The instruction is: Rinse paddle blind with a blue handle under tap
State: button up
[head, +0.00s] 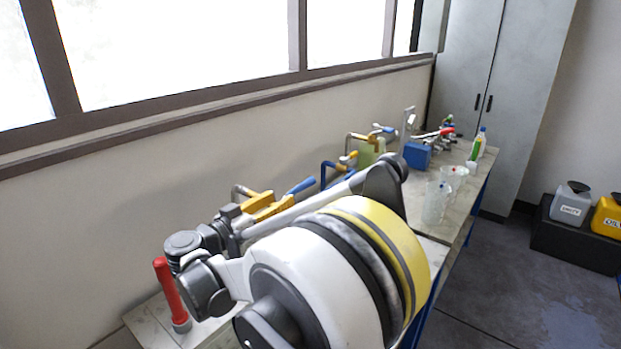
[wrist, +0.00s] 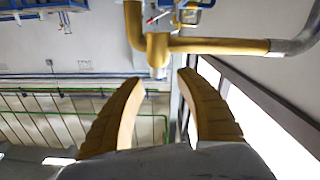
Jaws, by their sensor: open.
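My gripper (wrist: 160,76) is open, its two yellow fingers apart with nothing between them. Beyond the fingertips in the wrist view is a yellow pipe fitting (wrist: 215,45) with a grey bent end; whether it is the tap I cannot tell. In the head view a blue handle (head: 300,185) shows beside yellow parts (head: 262,206) past my arm; the paddle blind's plate cannot be made out there. Another blue-handled piece (head: 330,173) stands farther along the bench. My arm hides much of the near bench, and my fingers are hard to tell from the yellow parts in this view.
A red-handled item (head: 170,290) stands at the near left end of the bench (head: 150,322). Farther along are a blue block (head: 417,155), clear beakers (head: 436,200) and a bottle (head: 479,143). A wall with windows runs behind. Labelled jugs (head: 571,203) stand at the right.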

aim_at(306, 185)
jog(key=b+x, duration=0.1)
jog(key=x, duration=0.9)
jog(key=shift+d+b, duration=0.2)
jog(key=shift+b, duration=0.15)
grip_shut()
